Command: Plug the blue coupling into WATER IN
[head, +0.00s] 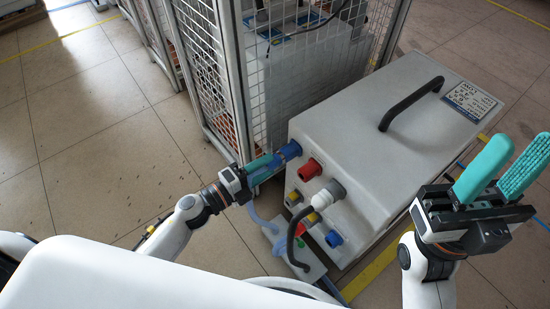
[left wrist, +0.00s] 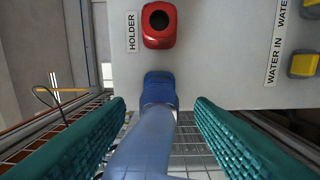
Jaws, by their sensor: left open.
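The blue coupling (left wrist: 158,90) sits against the machine's front panel, with its blue hose (left wrist: 145,140) trailing toward me between my left fingers. In the head view, the coupling (head: 290,150) is at the panel's upper left corner. My left gripper (head: 270,163) is open behind it; in the left wrist view its teal fingers (left wrist: 160,110) stand either side of the hose, apart from it. The WATER IN label (left wrist: 275,45) is to the right, beside a yellow-and-grey port (left wrist: 303,63). My right gripper (head: 522,145) is open and empty at the right.
A red socket (left wrist: 159,25) with a HOLDER label (left wrist: 132,31) is by the coupling; it also shows in the head view (head: 310,169). A grey connector with a black hose (head: 327,195) sticks out nearby. A wire mesh cage (head: 215,90) stands close behind my left gripper.

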